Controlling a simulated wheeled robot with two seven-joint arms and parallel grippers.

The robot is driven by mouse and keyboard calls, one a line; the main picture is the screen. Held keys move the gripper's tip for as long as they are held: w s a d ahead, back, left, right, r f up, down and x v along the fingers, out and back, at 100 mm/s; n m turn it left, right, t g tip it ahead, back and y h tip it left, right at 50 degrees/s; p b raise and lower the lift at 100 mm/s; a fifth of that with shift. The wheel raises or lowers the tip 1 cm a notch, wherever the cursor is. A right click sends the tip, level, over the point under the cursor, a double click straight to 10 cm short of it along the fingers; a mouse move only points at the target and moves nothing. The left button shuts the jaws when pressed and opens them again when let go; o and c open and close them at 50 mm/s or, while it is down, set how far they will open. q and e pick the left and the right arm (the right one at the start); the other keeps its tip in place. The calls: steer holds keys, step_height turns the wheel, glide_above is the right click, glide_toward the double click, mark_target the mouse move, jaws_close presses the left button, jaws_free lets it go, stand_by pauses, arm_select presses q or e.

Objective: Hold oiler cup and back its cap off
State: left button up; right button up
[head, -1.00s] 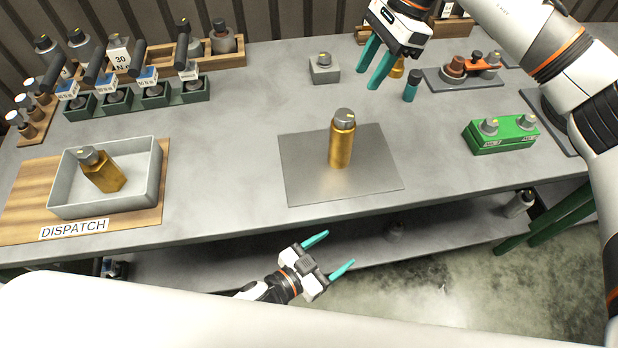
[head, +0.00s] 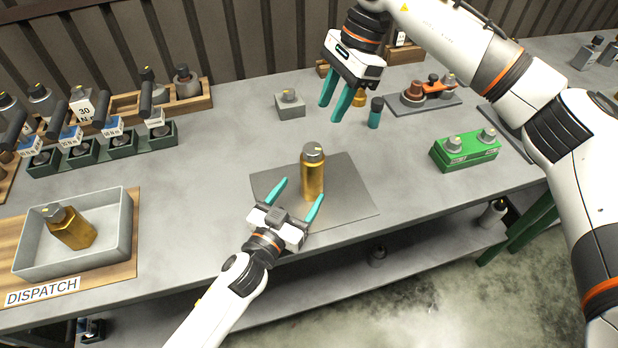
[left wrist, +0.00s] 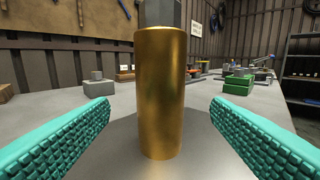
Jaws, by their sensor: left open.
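The oiler cup is a gold cylinder (head: 312,182) standing upright on a grey metal mat (head: 352,205) at the middle of the bench. Its grey cap (head: 312,153) sits on top with a small yellow mark. In the left wrist view the gold body (left wrist: 160,95) stands centred between my teal fingers, with the cap (left wrist: 160,12) cut off at the top. My left gripper (head: 296,193) is open, low and just in front of the cup, not touching it. My right gripper (head: 335,106) is open and empty, pointing down above the back of the bench.
A grey tray (head: 124,228) with another gold bottle (head: 70,228) is at the left, by the DISPATCH label. A grey block (head: 290,104), a teal-bodied bottle (head: 375,113) and a green box (head: 466,152) stand around the mat. The bench between tray and mat is clear.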

mark_target(306, 184)
arm_select(q)
steer(key=x, duration=0.6)
steer(key=shift+w+d, duration=0.2)
steer(key=shift+w, duration=0.1)
steer(key=c, duration=1.4)
